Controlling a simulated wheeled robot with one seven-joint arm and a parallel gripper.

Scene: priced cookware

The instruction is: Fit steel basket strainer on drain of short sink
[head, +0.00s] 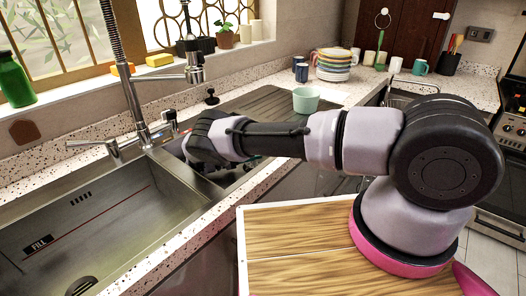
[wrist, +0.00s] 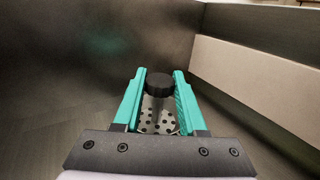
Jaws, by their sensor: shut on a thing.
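My gripper (wrist: 159,76) is shut on the steel basket strainer (wrist: 158,122), with its teal fingers on either side. The strainer has a black knob (wrist: 158,84) near the fingertips and a perforated steel body below it. In the head view my arm reaches left into the second sink basin (head: 236,182), and my wrist hides most of that basin. The gripper's fingers and the strainer cannot be made out there. Dark steel walls surround the gripper in the wrist view. No drain shows under the strainer, so I cannot tell whether the strainer touches one.
A large sink (head: 100,222) marked FILL lies at the left, with a dark drain (head: 82,286) at its bottom. A tall faucet (head: 140,112) stands behind. A wooden board (head: 295,255) is in front.

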